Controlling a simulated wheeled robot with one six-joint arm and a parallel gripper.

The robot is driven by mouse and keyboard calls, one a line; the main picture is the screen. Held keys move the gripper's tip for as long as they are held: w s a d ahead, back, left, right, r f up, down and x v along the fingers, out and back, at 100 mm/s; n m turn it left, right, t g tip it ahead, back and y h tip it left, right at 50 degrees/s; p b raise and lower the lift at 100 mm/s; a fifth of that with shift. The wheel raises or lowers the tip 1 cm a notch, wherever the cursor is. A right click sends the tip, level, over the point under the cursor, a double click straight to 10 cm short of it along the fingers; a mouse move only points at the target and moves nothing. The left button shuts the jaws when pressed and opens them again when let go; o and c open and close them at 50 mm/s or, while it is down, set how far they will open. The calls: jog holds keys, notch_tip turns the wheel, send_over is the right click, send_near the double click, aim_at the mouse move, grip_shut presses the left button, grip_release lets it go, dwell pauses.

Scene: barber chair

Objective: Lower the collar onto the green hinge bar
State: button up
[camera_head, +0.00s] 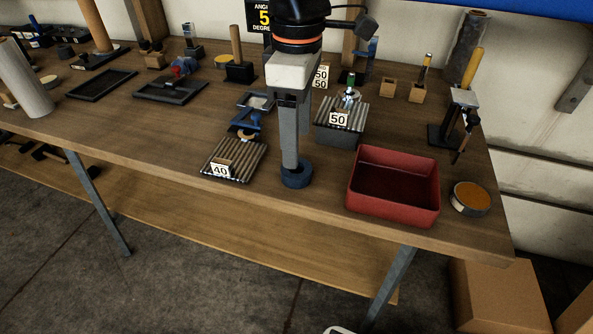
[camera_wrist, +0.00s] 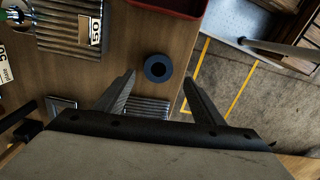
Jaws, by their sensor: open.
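A dark blue collar (camera_head: 297,178), a thick ring with a round hole, lies flat on the wooden bench. It also shows in the wrist view (camera_wrist: 158,68). My gripper (camera_head: 291,164) points down right at the collar. In the wrist view its two fingertips (camera_wrist: 160,77) are spread, with the collar between them in the picture; whether they reach down around it I cannot tell. A small green part (camera_head: 351,79), likely the green hinge bar, stands on the ribbed block marked 50 (camera_head: 340,113); in the wrist view it is partly cut off at the upper left.
A red bin (camera_head: 394,148) stands right of the collar, near the bench's front edge, with a round tin (camera_head: 469,197) beyond it. A ribbed block marked 40 (camera_head: 247,152) lies to the left. Bare bench (camera_head: 290,215) lies in front of the collar.

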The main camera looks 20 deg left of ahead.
jog(key=shift+w+a+f, duration=0.1)
jog(key=shift+f, duration=3.4)
jog(key=c, duration=1.2)
